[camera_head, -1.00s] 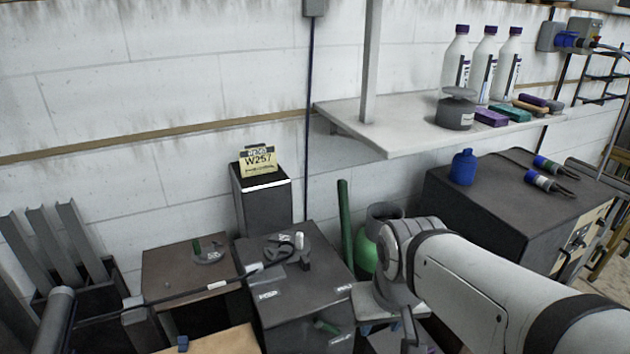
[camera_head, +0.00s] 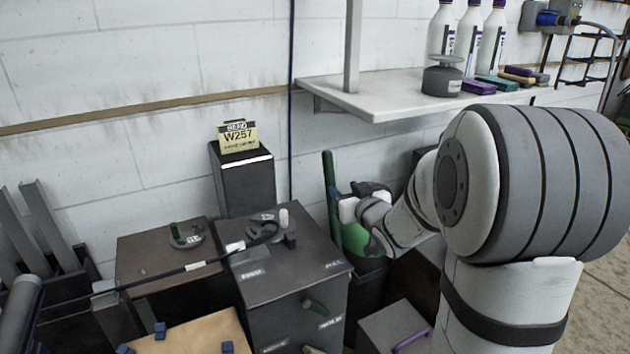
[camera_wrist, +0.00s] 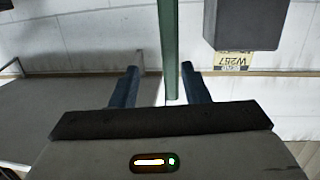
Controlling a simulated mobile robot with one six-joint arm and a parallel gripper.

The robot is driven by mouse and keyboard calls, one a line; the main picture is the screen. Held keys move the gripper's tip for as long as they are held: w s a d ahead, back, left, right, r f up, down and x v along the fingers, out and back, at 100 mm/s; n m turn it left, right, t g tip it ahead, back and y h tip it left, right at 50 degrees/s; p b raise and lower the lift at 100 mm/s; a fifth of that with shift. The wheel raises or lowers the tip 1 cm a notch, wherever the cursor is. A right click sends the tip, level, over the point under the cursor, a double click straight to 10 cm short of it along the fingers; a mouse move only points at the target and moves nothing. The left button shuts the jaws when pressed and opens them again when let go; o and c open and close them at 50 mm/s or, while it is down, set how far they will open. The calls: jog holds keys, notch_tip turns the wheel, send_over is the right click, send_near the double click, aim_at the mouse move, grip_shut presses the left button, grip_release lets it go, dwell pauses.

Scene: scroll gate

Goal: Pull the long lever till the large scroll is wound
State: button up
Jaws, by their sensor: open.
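A long green upright bar (camera_head: 330,192), which looks like the long lever, stands behind the dark cabinet in the head view. My gripper (camera_head: 350,192) is open with its dark blue fingers close to the bar's right side. In the wrist view, the green bar (camera_wrist: 170,50) runs down from the top edge, and its lower visible end lies in the gap between the open fingers of my gripper (camera_wrist: 160,88). I cannot tell whether the fingers touch it. I cannot make out a large scroll in either view.
A dark cabinet (camera_head: 262,288) with short green handles stands left of my arm. A wall shelf (camera_head: 395,88) with white bottles hangs above my gripper. A rounded green body (camera_head: 354,238) is below it.

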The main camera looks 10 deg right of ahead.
aim_at(326, 177)
jog(key=shift+w+a+f+n+t+y+b, duration=0.25)
jog(key=shift+w+a+n+t+y, duration=0.3)
jog(key=shift+y, duration=0.45)
jog(key=shift+w+r, duration=0.15)
jog(key=shift+w, duration=0.15)
jog(key=x, duration=0.7)
jog(key=shift+a, duration=0.15)
jog(key=shift+s, duration=0.1)
grip_shut()
